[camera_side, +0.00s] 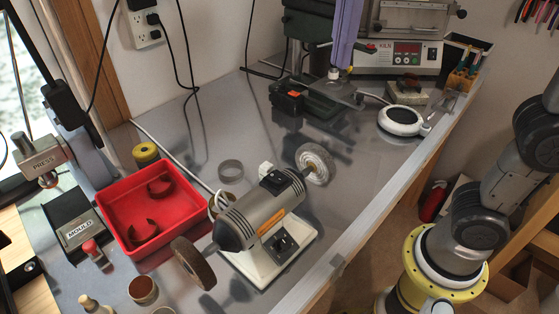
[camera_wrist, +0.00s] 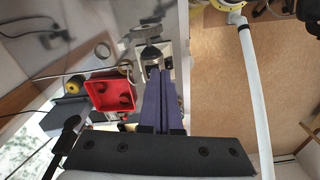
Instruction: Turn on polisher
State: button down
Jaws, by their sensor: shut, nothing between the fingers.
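The polisher (camera_side: 262,212) is a grey bench motor on a white base, standing on the metal bench. It has a pale buffing wheel (camera_side: 315,165) at its far end and a brown wheel (camera_side: 193,263) at its near end. A black switch box (camera_side: 283,243) sits on the right side of its base. My gripper (camera_side: 337,68) has long purple fingers, closed together and empty. It hangs at the top of the side view, apart from the polisher. In the wrist view the fingertips (camera_wrist: 160,73) point toward the polisher (camera_wrist: 151,55), partly covering it; the switch is not clear there.
A red tray (camera_side: 158,212) with brown curved pieces lies left of the polisher. A metal ring (camera_side: 230,171) lies behind it. A kiln controller (camera_side: 400,58), a round white device (camera_side: 402,120) and a drill press base (camera_side: 300,98) are at the back. The bench's right edge is near the polisher.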

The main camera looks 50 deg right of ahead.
jog(key=w+a+n, duration=0.2)
jog(key=w+a, duration=0.1)
jog(key=a, duration=0.2)
jog(key=g, duration=0.1)
send_over(282, 180)
jog(key=w, duration=0.2)
notch_tip(282, 180, down, 3)
jog(key=shift+w+n+h, duration=0.15)
jog(key=shift+n+h, duration=0.15)
jog(key=shift+n, duration=0.1)
jog(key=f, duration=0.4)
jog(key=s+f, duration=0.1)
jog(key=f, duration=0.9)
jog(key=shift+s, duration=0.35)
jog(key=shift+s, duration=0.1)
